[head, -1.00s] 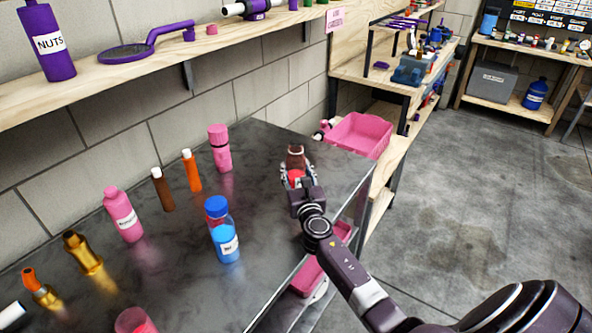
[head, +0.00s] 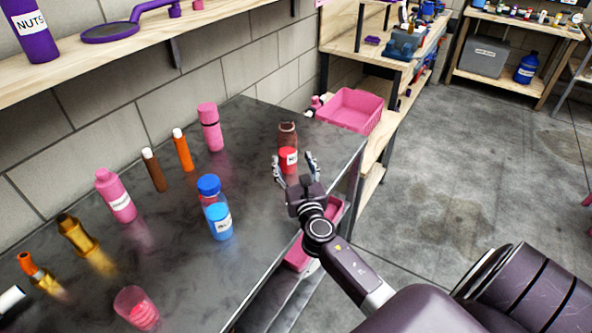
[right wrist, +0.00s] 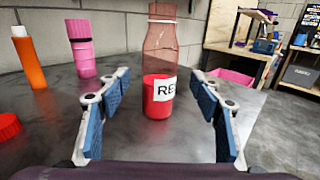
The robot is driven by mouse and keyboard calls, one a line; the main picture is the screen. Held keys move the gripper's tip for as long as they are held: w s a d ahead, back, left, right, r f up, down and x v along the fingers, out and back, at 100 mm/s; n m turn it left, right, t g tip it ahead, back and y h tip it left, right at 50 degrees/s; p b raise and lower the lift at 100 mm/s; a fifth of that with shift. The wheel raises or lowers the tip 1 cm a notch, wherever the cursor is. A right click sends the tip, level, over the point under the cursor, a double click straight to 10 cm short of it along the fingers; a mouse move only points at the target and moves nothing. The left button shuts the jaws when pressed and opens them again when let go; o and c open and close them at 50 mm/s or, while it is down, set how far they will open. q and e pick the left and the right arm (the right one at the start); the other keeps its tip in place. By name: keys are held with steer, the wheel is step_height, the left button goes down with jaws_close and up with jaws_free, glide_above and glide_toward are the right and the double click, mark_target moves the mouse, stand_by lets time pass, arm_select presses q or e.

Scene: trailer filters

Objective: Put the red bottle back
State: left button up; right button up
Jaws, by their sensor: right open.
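The red bottle (head: 288,150) stands upright on the dark metal table (head: 262,215) near its far right corner. It is see-through, with red in its lower part and a white label. It also shows in the right wrist view (right wrist: 158,75), ahead of the fingers and centred between them. My right gripper (head: 296,168) is open and empty, just on the near side of the bottle and apart from it. In the wrist view its blue-padded fingers (right wrist: 160,115) are spread to both sides. A red cap (right wrist: 9,126) lies at the left there. My left gripper is not in view.
A blue bottle (head: 218,221), pink bottles (head: 116,196), orange (head: 183,150) and brown (head: 154,170) bottles and a pink cup (head: 137,308) stand to the left. A pink bin (head: 351,108) is beyond the table. A wooden shelf (head: 110,55) runs above.

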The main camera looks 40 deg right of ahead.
steer(key=shift+v, duration=2.1)
